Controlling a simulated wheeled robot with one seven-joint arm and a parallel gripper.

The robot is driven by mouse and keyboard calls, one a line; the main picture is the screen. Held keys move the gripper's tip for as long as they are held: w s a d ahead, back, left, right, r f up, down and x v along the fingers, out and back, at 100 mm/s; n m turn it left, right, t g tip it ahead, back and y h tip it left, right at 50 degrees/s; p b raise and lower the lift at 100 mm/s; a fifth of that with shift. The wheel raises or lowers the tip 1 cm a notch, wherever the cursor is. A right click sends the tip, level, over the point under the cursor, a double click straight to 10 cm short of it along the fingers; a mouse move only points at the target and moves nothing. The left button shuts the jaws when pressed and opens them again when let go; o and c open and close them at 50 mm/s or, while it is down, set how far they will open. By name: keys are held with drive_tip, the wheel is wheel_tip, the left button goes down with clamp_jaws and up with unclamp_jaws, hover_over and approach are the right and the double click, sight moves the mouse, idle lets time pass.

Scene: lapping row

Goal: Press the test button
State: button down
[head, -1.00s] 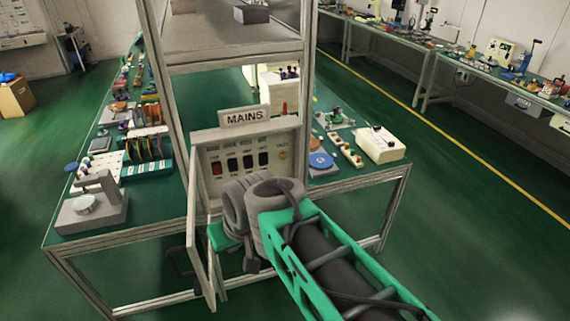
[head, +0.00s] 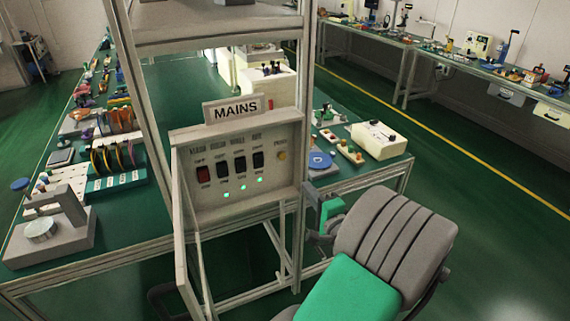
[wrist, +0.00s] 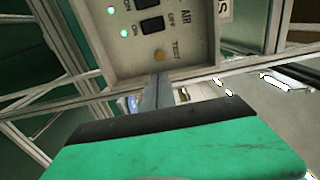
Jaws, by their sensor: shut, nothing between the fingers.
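The test button is a small yellow round button at the right of the MAINS panel (head: 235,205) in the head view (head: 282,156). In the wrist view the button (wrist: 159,56) has the word TEST beside it. The panel also carries a red switch (head: 204,174) and three black switches, with three lit green lamps (head: 242,187) below. My gripper (wrist: 158,78) is shut and empty, its narrow grey fingers pointing toward the button. In the wrist picture the tips appear just below the button, and contact is not visible. In the head view the green gripper body (head: 330,203) is right of and below the panel.
The panel's door (head: 183,240) stands open at its left. Metal frame posts (head: 305,110) rise behind the panel. A green bench with a cream box (head: 378,137) and small parts lies behind. Floor to the right is clear.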

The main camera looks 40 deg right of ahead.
drive_tip(key=p+x, duration=0.3)
drive_tip(key=x, duration=1)
drive_tip(key=shift+a+r, duration=0.1)
drive_tip(key=shift+a, duration=0.05)
drive_tip(key=shift+w+d, duration=0.2)
drive_tip(key=shift+w, duration=0.35)
drive_tip(key=shift+w, duration=0.1)
drive_tip(key=shift+w+d, duration=0.1)
drive_tip(key=shift+w, duration=0.25)
drive_tip(key=shift+w+d+r, duration=0.15)
drive_tip(key=shift+w+r, duration=0.05)
drive_tip(key=shift+w, duration=0.15)
drive_tip(key=shift+s+f+b, duration=0.1)
drive_tip(key=shift+s+b, duration=0.25)
drive_tip(key=shift+s, duration=0.15)
drive_tip(key=b, duration=0.3)
approach(283, 156)
drive_tip(key=v, duration=0.6)
drive_tip(key=shift+f, duration=0.2)
